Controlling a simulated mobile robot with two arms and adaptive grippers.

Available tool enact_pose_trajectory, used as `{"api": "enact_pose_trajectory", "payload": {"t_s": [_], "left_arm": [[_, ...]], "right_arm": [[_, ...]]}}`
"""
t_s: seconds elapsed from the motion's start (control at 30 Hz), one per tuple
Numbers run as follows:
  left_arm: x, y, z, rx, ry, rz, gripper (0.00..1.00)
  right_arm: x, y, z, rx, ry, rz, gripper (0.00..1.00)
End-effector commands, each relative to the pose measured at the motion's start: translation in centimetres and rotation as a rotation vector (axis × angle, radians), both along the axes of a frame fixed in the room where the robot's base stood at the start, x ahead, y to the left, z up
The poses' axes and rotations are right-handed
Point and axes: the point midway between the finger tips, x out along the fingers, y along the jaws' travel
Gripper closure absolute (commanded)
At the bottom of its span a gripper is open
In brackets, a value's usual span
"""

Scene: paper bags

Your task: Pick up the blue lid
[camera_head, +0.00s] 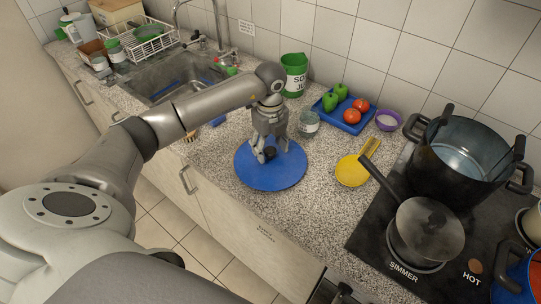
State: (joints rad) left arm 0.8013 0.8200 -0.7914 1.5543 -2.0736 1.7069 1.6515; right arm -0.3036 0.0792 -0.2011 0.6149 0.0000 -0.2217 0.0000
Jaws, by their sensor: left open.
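The blue lid (272,176) is a flat blue disc lying on the speckled counter, with a black knob (270,153) near its middle. My left gripper (268,153) points down over the lid, with its fingers around or just beside the knob. It is open. Whether the fingers touch the knob cannot be told. The gripper hides the far part of the lid. My right gripper is not in view.
A glass jar (309,124) stands close behind the lid at right. A yellow pan (352,171) lies to the right. A blue tray (326,112) with vegetables and a green container (294,75) stand near the wall. The sink is left.

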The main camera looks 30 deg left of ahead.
Motion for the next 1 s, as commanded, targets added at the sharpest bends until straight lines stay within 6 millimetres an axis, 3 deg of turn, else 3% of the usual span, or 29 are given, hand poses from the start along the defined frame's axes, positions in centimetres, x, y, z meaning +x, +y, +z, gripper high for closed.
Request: {"api": "enact_pose_trajectory", "payload": {"t_s": [0.13, 0.43, 0.87, 1.0], "left_arm": [[0.0, 0.0, -1.7, -0.001, 0.003, 0.0, 0.42], [0.0, 0.0, -2.4, 0.0, -0.001, -0.001, 0.42], [0.0, 0.0, -2.3, 0.0, -0.001, 0.0, 0.97], [0.1, 0.0, -2.3, 0.0, -0.001, 0.0, 0.97]], "right_arm": [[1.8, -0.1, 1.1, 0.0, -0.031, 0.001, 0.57], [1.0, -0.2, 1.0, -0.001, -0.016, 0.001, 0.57], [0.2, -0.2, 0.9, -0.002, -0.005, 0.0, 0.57], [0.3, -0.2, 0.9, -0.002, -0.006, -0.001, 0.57]]}}
